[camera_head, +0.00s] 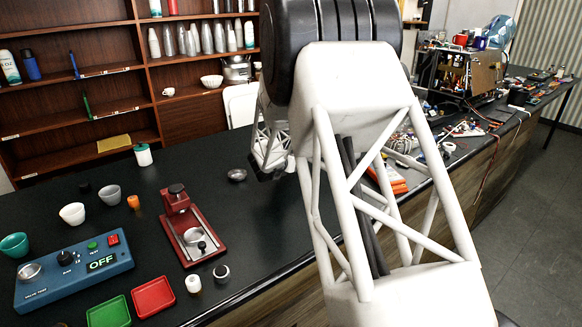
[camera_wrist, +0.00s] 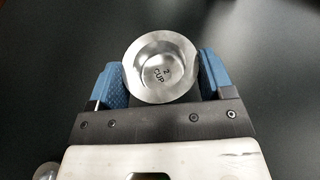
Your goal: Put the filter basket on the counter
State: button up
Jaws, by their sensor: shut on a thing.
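The filter basket (camera_wrist: 161,72) is a shiny round metal cup marked "2 CUP" inside. In the wrist view it sits between the blue finger pads of my gripper (camera_wrist: 160,82), which is shut on it. Dark counter surface (camera_wrist: 275,50) fills the view beyond it; I cannot tell how high the basket is above it. In the head view my arm's lattice links hide much of the gripper end. A small metal dish (camera_head: 237,175) shows on the black counter (camera_head: 120,235) just left of it; I cannot tell if it is the held basket.
A red press-like stand (camera_head: 188,228), a blue test box reading OFF (camera_head: 75,268), green (camera_head: 109,312) and red (camera_head: 153,297) trays and several small cups occupy the left counter. Shelves (camera_head: 75,80) stand behind. Clutter covers the right counter. The middle counter is mostly clear.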

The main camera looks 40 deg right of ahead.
jog(key=shift+w+d+f, duration=0.1)
jog(key=shift+w+d, duration=0.35)
jog(key=shift+w, duration=0.35)
jog(key=shift+w+d+f, duration=0.1)
jog(key=shift+w+d, duration=0.15)
jog(key=shift+w, duration=0.2)
jog(key=shift+s+f, duration=0.1)
jog(key=shift+f, duration=1.6)
jog(key=shift+f, duration=0.1)
jog(key=o, duration=0.9)
